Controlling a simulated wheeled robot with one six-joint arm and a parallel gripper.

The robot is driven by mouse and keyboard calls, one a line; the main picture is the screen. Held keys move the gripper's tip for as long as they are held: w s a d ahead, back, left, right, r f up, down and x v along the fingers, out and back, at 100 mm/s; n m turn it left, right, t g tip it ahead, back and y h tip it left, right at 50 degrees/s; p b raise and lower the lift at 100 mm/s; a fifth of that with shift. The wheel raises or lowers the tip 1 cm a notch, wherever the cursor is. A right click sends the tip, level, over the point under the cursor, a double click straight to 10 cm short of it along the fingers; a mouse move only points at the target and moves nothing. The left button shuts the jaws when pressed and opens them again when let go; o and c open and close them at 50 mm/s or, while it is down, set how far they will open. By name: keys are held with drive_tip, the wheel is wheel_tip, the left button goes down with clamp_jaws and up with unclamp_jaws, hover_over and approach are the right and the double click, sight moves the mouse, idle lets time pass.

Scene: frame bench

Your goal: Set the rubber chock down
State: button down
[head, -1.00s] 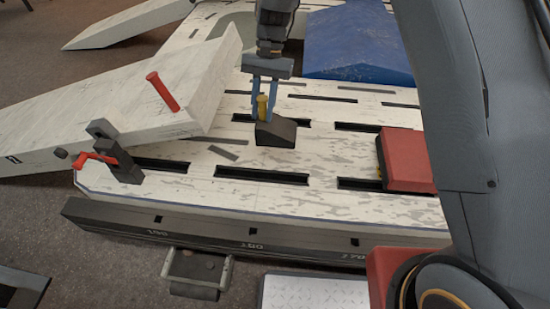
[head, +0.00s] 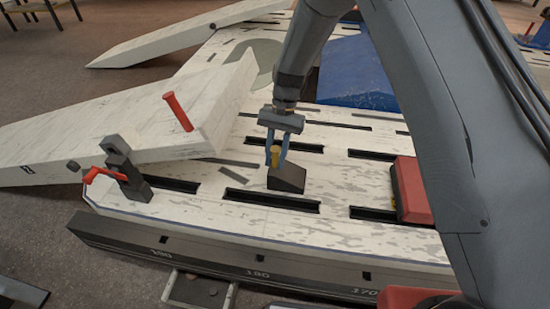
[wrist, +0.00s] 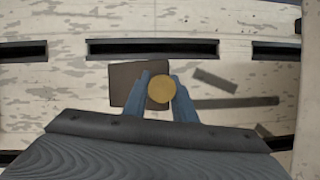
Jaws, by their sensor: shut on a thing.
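The rubber chock (head: 287,178) is a dark wedge with a yellow peg (head: 275,155) standing up from it. My gripper (head: 277,150) points down, with its blue fingers shut on the yellow peg. The chock is at or just above the pale slotted bench top (head: 225,215), between two rows of slots; I cannot tell whether it touches. In the wrist view the chock (wrist: 125,82) shows partly behind the fingers, below a long slot, and the round peg end (wrist: 161,88) sits between the fingertips.
A pale beam (head: 120,120) with a red peg (head: 178,112) lies at left, near a dark clamp with a red lever (head: 100,174). A red block (head: 412,190) stands at right and a blue wedge-shaped piece (head: 355,75) behind. Loose dark strips lie beside the chock.

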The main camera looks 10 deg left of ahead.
drive_tip(key=c, duration=1.5)
unclamp_jaws()
drive_tip(key=shift+o, duration=0.2)
drive_tip(key=p+v, duration=0.1)
drive_tip(key=v, duration=1.1)
drive_tip(key=s+d+r+n+t, duration=0.1)
drive_tip(key=s+d+r, duration=0.45)
drive_tip(key=r, duration=0.35)
drive_tip(key=s+d+r+n+t, duration=0.1)
drive_tip(key=s+d+r+n, duration=0.1)
drive_tip(key=s+d, duration=0.4)
drive_tip(key=s+d+r+n+t, duration=0.2)
drive_tip(key=s+d+r, duration=0.2)
drive_tip(key=s, duration=1.3)
drive_tip(key=shift+s+d+h, duration=0.3)
drive_tip(key=shift+d, duration=0.6)
drive_tip(key=shift+r, duration=0.1)
